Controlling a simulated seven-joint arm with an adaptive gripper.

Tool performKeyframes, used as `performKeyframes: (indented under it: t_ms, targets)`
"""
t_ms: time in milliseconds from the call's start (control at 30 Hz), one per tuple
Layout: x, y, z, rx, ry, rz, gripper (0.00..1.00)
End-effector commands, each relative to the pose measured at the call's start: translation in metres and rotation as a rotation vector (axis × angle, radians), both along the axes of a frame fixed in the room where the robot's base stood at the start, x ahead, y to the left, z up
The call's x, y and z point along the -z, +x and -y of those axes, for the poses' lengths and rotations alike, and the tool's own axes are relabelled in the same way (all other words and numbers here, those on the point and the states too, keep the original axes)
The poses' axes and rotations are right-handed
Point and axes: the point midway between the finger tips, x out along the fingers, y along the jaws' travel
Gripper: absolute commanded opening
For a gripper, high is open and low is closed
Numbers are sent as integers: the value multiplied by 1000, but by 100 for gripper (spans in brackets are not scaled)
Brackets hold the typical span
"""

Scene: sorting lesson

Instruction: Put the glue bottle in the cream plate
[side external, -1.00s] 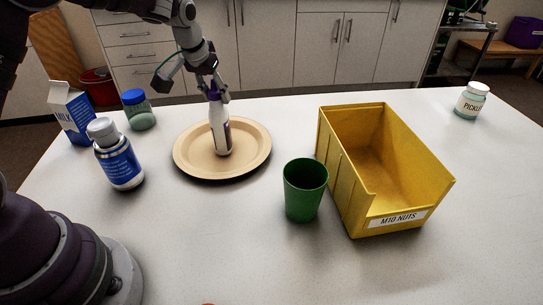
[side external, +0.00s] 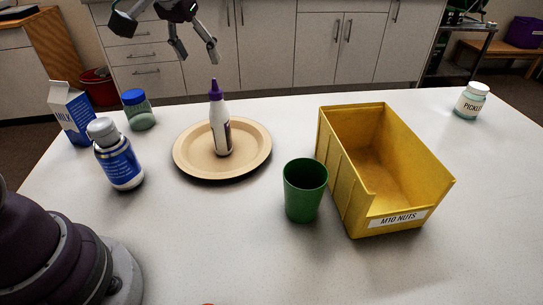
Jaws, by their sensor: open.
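The glue bottle (side external: 221,134), white with a purple pointed cap, stands upright on the cream plate (side external: 252,160), near its middle. The plate lies on the white table. My gripper (side external: 196,55) is open and empty, above and behind the bottle, to the upper left of its cap. A clear gap shows between the fingertips and the bottle.
Left of the plate stand a milk carton (side external: 72,114), a jar with a blue lid (side external: 139,110) and a blue-labelled bottle (side external: 118,161). Right of it are a green cup (side external: 304,190) and a yellow bin (side external: 345,190).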

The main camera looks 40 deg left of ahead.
Motion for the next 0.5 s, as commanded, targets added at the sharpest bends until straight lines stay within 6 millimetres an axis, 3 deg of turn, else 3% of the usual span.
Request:
performKeyframes:
  t_ms: [167,233,367,500]
  targets:
    - [-17,-10,4,10,1,5,58]
    - [-23,-24,11,35,6,13,58]
    - [-30,-73,32,126,15,42,58]
    - [-17,-129,51,227,17,75,58]
